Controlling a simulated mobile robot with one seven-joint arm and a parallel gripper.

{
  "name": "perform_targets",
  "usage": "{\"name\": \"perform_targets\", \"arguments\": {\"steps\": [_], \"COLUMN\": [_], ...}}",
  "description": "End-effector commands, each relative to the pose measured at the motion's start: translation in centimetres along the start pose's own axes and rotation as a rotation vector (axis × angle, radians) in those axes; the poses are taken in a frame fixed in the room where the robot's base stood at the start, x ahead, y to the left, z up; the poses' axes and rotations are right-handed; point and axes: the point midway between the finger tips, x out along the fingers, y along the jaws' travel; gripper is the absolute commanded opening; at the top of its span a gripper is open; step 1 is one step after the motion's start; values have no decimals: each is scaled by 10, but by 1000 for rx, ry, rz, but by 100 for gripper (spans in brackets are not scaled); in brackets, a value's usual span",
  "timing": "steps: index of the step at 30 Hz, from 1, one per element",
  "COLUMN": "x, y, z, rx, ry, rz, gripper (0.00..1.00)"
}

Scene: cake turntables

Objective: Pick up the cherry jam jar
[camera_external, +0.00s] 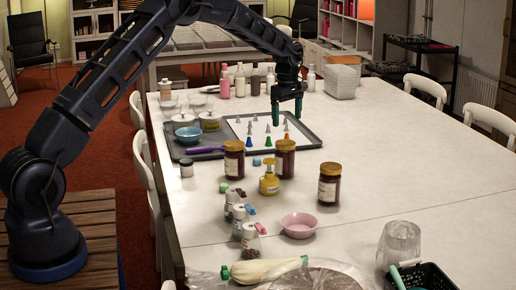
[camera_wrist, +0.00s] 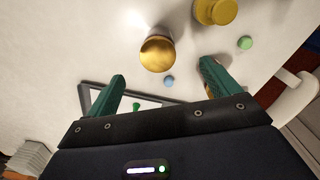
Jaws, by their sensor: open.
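Three dark red jars with gold lids stand on the white table in the external view: a left jar (camera_external: 234,162), a middle jar (camera_external: 285,160) and a right jar (camera_external: 329,187). Their labels are too small to read, so I cannot tell which is cherry jam. My gripper (camera_external: 287,116) is open and empty, above the baking tray, behind the jars. In the wrist view, my green fingers (camera_wrist: 164,74) are spread apart. A round gold lid (camera_wrist: 157,53) shows beyond and between them; its jar's body is mostly hidden.
The dark tray (camera_external: 312,143) holds several small piping tips. A pink bowl (camera_external: 299,225) sits in front. The table's right side is mostly clear.

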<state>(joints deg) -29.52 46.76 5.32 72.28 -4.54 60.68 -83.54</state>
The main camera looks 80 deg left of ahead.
Motion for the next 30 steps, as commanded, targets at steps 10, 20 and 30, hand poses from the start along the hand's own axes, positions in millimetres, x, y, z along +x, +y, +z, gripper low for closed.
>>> {"name": "perform_targets", "arguments": {"steps": [10,20,30], "x": [30,71,101], "y": [7,7,7], "z": [-11,-11,-14], "rx": [-43,-42,-43], "ry": [1,1,0], "rz": [-10,-9,-10], "gripper": [88,88,88]}}
